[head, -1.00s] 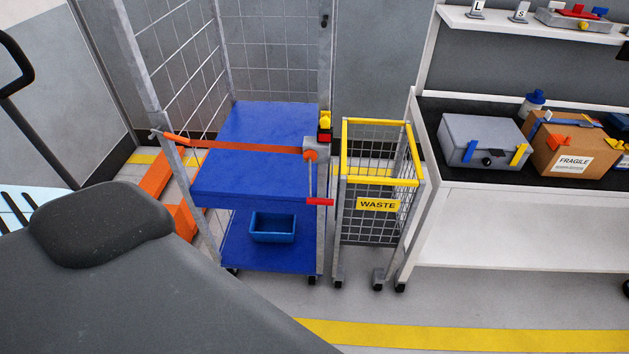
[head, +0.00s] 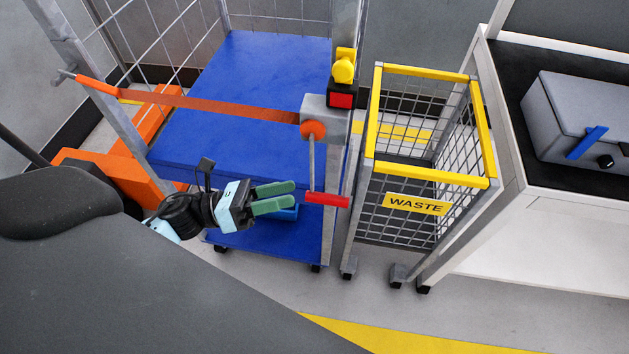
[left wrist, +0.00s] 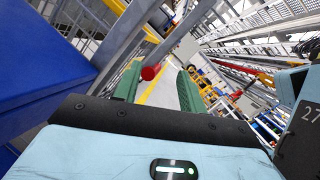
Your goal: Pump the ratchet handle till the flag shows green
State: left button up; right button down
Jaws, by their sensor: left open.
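The ratchet (head: 313,129) is an orange round hub on a grey box at the cart's right post. Its lever hangs down and ends in a red handle (head: 327,200), which lies crosswise. The flag (head: 341,100) on the post shows red, below a yellow knob. An orange strap (head: 215,107) runs from the ratchet to the left post. My left gripper (head: 283,198) is open, its green fingers pointing right at the red handle, a short way left of it. In the left wrist view the red handle end (left wrist: 150,73) shows between the fingers (left wrist: 157,86). My right gripper is not in view.
The blue cart shelf (head: 240,90) lies behind the strap. A yellow-rimmed waste cage (head: 430,175) stands close on the right of the handle. A workbench with a grey case (head: 580,115) is farther right.

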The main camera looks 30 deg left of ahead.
aim_at(321, 195)
pick_arm(q)
jog(key=m+g+b, duration=0.1)
jog(key=m, duration=0.2)
jog(key=m+g+b, duration=0.1)
jog(key=m+g, duration=0.1)
jog(key=m, duration=0.1)
jog(key=w+f+m+g+h+b, duration=0.1)
jog(key=m, duration=0.2)
jog(key=shift+a+g, duration=0.15)
jog(key=shift+g, duration=0.15)
jog(key=shift+w+d+f+m+g, duration=0.1)
jog(key=shift+w+d+m+g, duration=0.3)
jog(key=shift+d, duration=0.75)
jog(key=shift+w+d+f+m+g, duration=0.15)
jog(key=shift+w+d+m, duration=0.45)
jog(key=shift+d, duration=0.6)
jog(key=shift+w+d+r+m+g, duration=0.1)
jog(key=shift+w+d+m+g, duration=0.4)
jog(key=shift+d, duration=0.65)
jog(key=shift+s, duration=0.1)
jog(key=shift+f, duration=0.1)
grip_shut()
